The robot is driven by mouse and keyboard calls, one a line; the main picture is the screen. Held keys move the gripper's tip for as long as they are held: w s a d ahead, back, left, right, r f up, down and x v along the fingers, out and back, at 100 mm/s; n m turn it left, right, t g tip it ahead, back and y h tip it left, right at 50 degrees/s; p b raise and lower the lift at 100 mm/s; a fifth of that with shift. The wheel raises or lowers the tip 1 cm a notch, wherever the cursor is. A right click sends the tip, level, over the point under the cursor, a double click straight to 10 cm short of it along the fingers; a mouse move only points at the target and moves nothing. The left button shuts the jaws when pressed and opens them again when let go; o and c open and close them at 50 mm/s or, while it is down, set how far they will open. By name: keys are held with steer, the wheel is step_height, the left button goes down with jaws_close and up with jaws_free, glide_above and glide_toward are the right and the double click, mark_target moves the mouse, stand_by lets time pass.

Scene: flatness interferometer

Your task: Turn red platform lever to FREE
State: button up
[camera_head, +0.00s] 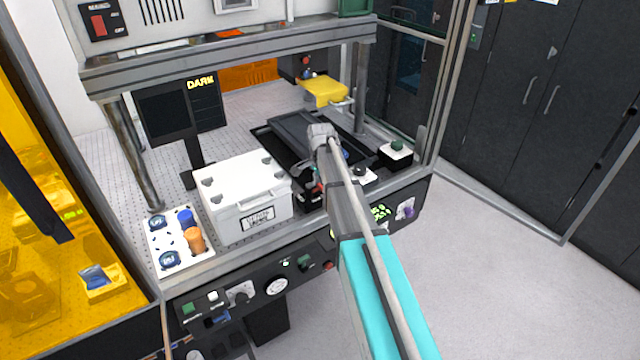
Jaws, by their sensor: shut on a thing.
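My gripper (308,194) is at the front of the black platform, right of the white box, mostly behind my own arm. It is shut on a small red part (313,190), which appears to be the red platform lever. Only a little red shows between the dark fingers. The lever's angle and any FREE marking are too small or hidden to read. The black platform (262,133) lies behind the gripper on the perforated bench.
A white box (245,190) stands close left of my gripper. A white tray (190,262) with blue and orange pieces is further left. A dark monitor reading DARK (180,112) stands behind. A yellow piece (324,91) is at the back. A metal post (361,90) rises at right.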

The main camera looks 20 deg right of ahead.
stand_by(0.3)
steer(key=o, duration=1.2)
steer(key=shift+c, duration=0.2)
steer(key=shift+w, duration=0.1)
